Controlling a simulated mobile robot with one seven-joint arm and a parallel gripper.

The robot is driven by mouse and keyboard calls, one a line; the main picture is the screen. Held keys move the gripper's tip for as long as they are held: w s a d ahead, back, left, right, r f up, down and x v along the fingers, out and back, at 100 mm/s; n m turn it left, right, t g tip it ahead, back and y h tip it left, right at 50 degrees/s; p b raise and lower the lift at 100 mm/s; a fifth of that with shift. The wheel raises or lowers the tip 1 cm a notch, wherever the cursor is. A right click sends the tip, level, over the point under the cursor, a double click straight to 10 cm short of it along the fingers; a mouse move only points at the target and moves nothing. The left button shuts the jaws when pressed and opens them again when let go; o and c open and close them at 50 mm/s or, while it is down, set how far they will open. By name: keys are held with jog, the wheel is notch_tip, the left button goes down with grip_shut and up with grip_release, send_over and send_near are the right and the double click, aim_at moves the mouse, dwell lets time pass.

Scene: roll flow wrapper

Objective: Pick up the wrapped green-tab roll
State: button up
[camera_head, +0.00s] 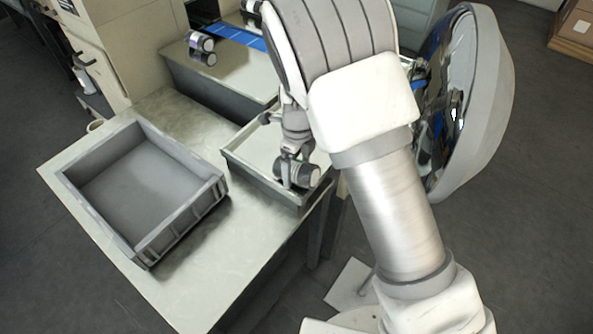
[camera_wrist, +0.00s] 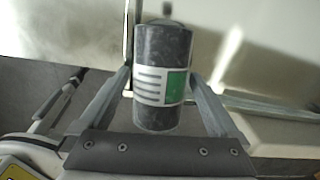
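A dark cylindrical roll (camera_wrist: 162,52) with a white printed label and a green tab lies between the two fingers of my gripper (camera_wrist: 159,76) in the wrist view. The right finger comes right up to the roll's side and the left finger is very close to it. Whether both fingers press on it is not clear. In the head view the same roll (camera_head: 309,175) is at the front end of a shallow grey tray (camera_head: 262,182). My gripper (camera_head: 292,172) reaches down onto it from above, and my arm hides part of the area behind.
An empty grey crate (camera_head: 142,247) stands on the pale table (camera_head: 85,143) left of the tray. More rolls (camera_head: 201,48) sit by a blue conveyor strip (camera_head: 237,37) at the back. A large shiny round part (camera_head: 490,100) is at the right, behind my arm.

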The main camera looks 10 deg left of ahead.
aim_at(297, 163)
grip_shut()
jog(key=shift+r, duration=0.1)
dwell(0.3)
jog(key=shift+r, duration=0.6)
notch_tip(297, 163, up, 3)
jog(key=shift+f+p, duration=0.15)
jog(key=shift+p, duration=0.35)
jog(key=w+a+r+p, duration=0.1)
jog(key=w+a+r, duration=0.3)
jog(key=w+r, duration=0.3)
jog(key=w, duration=0.3)
jog(key=shift+w+a, duration=0.15)
jog(key=shift+w, duration=0.1)
